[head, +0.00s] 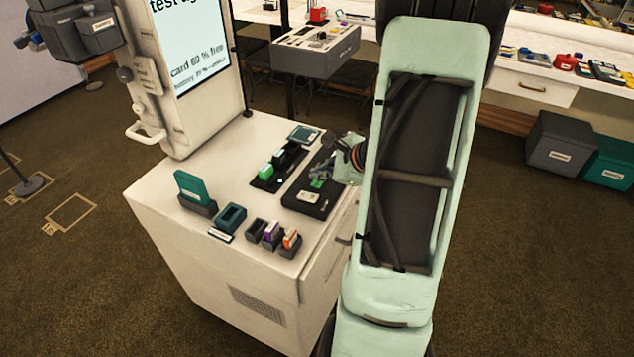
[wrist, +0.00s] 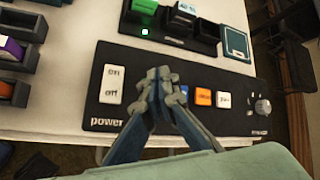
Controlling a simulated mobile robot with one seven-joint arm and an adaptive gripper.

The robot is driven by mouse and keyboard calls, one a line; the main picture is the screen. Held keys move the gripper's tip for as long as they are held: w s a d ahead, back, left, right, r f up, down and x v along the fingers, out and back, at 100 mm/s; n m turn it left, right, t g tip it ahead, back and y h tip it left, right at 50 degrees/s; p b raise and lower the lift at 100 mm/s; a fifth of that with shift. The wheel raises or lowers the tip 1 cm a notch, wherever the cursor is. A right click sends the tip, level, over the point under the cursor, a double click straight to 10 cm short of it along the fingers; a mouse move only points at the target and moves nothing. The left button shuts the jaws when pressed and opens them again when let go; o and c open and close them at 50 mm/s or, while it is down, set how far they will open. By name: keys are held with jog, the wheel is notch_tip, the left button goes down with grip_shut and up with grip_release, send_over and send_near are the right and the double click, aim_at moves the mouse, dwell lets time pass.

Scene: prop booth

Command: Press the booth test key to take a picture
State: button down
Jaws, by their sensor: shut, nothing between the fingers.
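A black control panel (head: 322,206) lies along the right edge of the white booth counter. In the wrist view the panel (wrist: 110,65) carries a white on/off power rocker (wrist: 113,85), an orange key (wrist: 203,96), a white key (wrist: 224,100) and a knob (wrist: 263,106). My gripper (wrist: 163,76) is shut and empty, over the middle of the panel between the rocker and the orange key. In the head view my gripper (head: 322,172) is just above a green key (head: 317,184). The fingers hide that part in the wrist view, so I cannot tell whether they touch it.
A dark holder (head: 268,184) with a green-lit block stands left of the panel. Several small holders (head: 268,236) sit near the front edge.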

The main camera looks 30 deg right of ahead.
aim_at(319, 184)
jog(key=shift+f, duration=0.1)
jog(key=shift+f+b, duration=0.35)
jog(key=shift+b, duration=0.35)
jog(key=shift+f+b, duration=0.35)
jog(key=shift+b, duration=0.15)
dwell(0.5)
jog(key=shift+r, duration=0.1)
jog(key=shift+r+p, duration=0.5)
jog(key=shift+r, duration=0.2)
jog(key=shift+r, duration=0.1)
notch_tip(319, 184, up, 5)
jog(key=p, duration=0.3)
jog(key=shift+p, duration=0.35)
dwell(0.6)
